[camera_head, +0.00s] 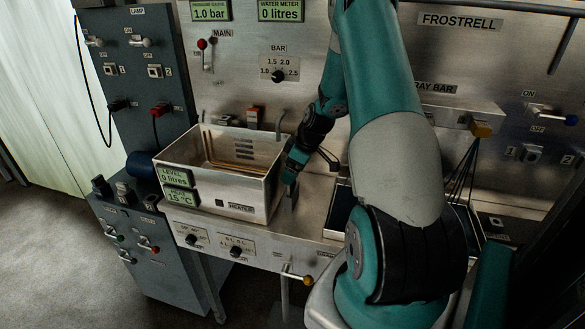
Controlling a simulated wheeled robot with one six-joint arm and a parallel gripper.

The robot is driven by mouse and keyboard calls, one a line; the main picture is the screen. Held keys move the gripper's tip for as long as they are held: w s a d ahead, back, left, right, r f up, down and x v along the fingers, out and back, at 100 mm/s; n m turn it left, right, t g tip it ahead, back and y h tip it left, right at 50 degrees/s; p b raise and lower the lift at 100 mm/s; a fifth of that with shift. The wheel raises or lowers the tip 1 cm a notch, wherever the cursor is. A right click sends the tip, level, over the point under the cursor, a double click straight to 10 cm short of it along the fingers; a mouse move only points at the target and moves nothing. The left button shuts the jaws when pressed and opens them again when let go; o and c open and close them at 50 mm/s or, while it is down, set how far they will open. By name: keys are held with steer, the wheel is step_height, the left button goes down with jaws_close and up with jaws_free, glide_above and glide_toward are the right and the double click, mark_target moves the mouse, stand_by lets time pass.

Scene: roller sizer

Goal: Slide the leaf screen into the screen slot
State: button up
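My gripper (291,180) points down at the right wall of a metal tank, above the steel bench top. The fingers are small and dark here, and I cannot tell whether they are open or hold anything. A small grey upright piece (292,198) shows just below them; I cannot tell whether it is part of my gripper. I cannot surely make out the leaf screen or the screen slot. My arm hides much of the bench to the right.
The open tank (236,196), labelled HEATER, has level and temperature displays on its left. A dark tray (341,211) lies right of it, partly behind my arm. A grey control cabinet (140,235) stands left. A steel panel (262,95) with a BAR knob rises behind.

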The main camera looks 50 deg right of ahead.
steer(key=shift+f+b, duration=1.85)
steer(key=shift+f, duration=0.4)
steer(key=o, duration=0.7)
steer(key=b+v, duration=0.3)
steer(key=v, duration=1.4)
steer(key=shift+s+r, duration=0.1)
steer(key=shift+r, duration=0.1)
steer(key=shift+a, duration=0.1)
